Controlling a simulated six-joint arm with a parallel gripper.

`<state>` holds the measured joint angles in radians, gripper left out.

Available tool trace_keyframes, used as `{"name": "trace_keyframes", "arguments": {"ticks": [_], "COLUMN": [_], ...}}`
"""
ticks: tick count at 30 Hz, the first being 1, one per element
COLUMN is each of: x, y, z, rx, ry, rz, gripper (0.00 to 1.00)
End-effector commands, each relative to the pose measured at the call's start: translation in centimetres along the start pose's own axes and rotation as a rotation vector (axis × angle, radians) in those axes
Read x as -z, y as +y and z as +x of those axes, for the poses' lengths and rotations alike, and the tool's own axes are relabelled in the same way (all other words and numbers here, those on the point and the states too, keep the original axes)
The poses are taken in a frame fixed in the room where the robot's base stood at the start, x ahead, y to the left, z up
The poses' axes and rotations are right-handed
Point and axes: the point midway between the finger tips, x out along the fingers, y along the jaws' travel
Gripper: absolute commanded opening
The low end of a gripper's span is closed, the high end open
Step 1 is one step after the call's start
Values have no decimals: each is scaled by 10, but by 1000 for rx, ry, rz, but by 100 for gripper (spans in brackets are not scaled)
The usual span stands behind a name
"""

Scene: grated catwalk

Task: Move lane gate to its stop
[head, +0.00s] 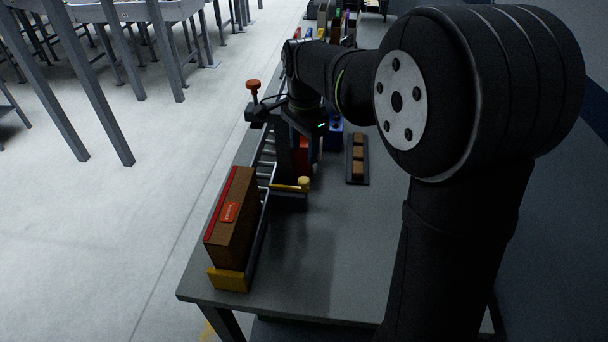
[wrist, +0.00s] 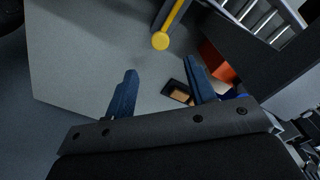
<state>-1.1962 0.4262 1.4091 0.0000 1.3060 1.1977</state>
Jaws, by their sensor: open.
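The lane gate (head: 287,187) is a yellow bar with a round yellow knob at its right end, reaching across the front of the roller lane. In the wrist view the gate (wrist: 172,18) shows at the top, its knob just beyond the fingertips. My gripper (wrist: 162,80) has two blue fingers spread apart with nothing between them. The knob is apart from both fingers in the picture. In the head view the fingers are hard to make out against the dark wrist behind the gate. I cannot tell which part is the gate's stop.
A brown carton (head: 232,215) with a red stripe stands at the lane's near end, against a yellow end block (head: 229,279). A dark tray (head: 358,181) holds brown blocks to the right. A red-orange object (head: 302,155) stands behind the gate. The table's (head: 330,265) near part is clear.

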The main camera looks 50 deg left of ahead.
Motion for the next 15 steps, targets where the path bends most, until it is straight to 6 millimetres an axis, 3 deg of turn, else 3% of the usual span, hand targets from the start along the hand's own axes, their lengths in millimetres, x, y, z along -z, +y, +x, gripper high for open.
{"name": "trace_keyframes", "arguments": {"ticks": [6, 15], "x": [0, 0], "y": [1, 0], "z": [49, 89], "rx": [-5, -2], "ry": [-2, -1], "rz": [-1, -1], "gripper": [50, 50]}}
